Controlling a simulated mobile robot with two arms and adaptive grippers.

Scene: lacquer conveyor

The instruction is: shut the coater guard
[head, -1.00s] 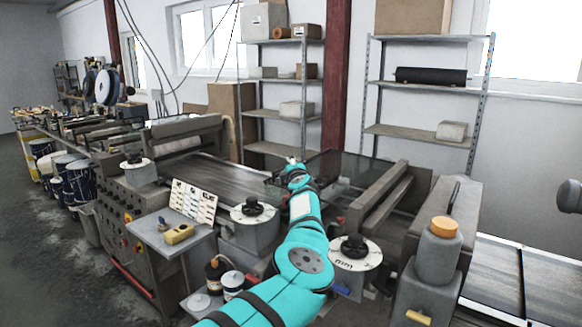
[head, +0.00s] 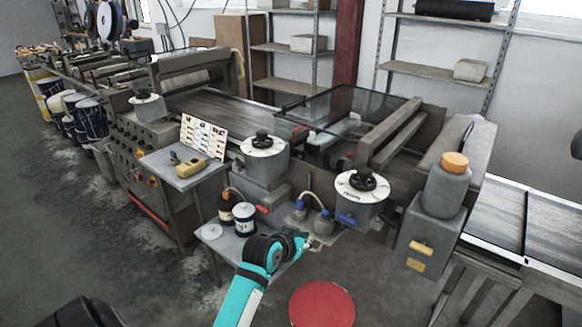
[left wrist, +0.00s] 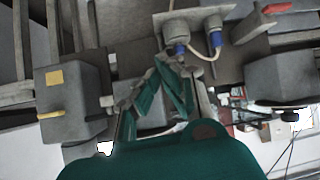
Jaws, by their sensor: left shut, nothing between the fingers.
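The coater guard (head: 345,103) is a see-through dark panel with a thin frame. It stands up over the far side of the coater in the head view, beside the grey roller beams, and the coater bed below it is exposed at the front. My left gripper (head: 316,246) is low in front of the machine, well short of the guard, near the small shelf with blue-collared fittings. In the left wrist view the left gripper (left wrist: 150,88) shows shut and empty, with those fittings beyond it. My right gripper is not in view.
Two black-knobbed dial housings (head: 262,143) (head: 362,186) stand along the coater's front. A grey pump with an orange cap (head: 454,161) stands at right. A side table (head: 175,172) holds a yellow pendant. A red round top (head: 322,303) stands low in front.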

